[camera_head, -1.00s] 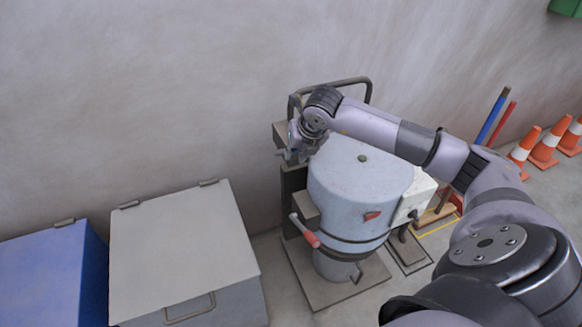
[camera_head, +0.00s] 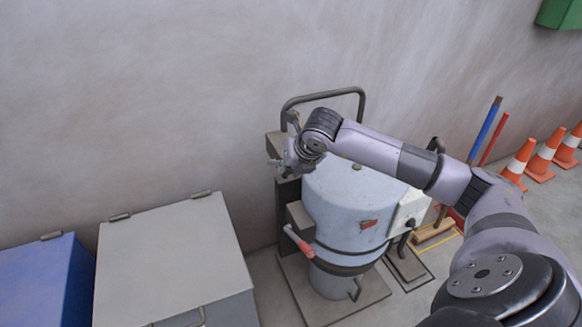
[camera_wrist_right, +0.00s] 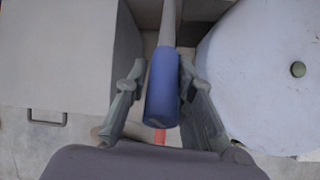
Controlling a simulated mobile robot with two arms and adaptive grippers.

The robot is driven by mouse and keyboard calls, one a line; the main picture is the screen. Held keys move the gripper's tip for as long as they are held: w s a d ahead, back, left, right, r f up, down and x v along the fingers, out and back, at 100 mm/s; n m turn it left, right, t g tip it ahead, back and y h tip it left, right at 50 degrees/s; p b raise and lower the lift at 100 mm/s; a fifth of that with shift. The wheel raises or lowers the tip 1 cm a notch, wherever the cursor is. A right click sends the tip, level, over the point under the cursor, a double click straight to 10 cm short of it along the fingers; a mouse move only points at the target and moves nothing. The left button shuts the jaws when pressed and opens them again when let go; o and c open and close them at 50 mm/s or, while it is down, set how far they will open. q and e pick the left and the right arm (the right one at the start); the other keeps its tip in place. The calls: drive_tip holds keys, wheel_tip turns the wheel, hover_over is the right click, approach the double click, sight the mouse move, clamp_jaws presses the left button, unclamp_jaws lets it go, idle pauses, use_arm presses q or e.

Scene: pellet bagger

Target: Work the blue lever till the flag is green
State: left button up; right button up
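The blue lever (camera_wrist_right: 162,88) shows in the right wrist view as a blue grip on a pale rod. My right gripper (camera_head: 283,166) is at the upper left of the pale-blue machine (camera_head: 345,205). In the right wrist view its fingers (camera_wrist_right: 163,68) stand open on either side of the blue grip. The right finger is very close to the grip; I cannot tell whether it touches. A small red flag (camera_head: 368,224) shows on the machine's front. In the head view the blue grip is hidden by my gripper. My left gripper is not in view.
A red-handled lever (camera_head: 300,241) sticks out at the machine's lower left. A bent grey rail (camera_head: 323,96) rises behind the machine. A grey lidded bin (camera_head: 172,255) and a blue bin (camera_head: 45,280) stand at the left. Orange cones (camera_head: 545,155) stand at the right.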

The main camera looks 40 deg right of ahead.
drive_tip(key=o, duration=0.4)
drive_tip(key=shift+r, duration=0.15)
drive_tip(key=v, duration=1.2)
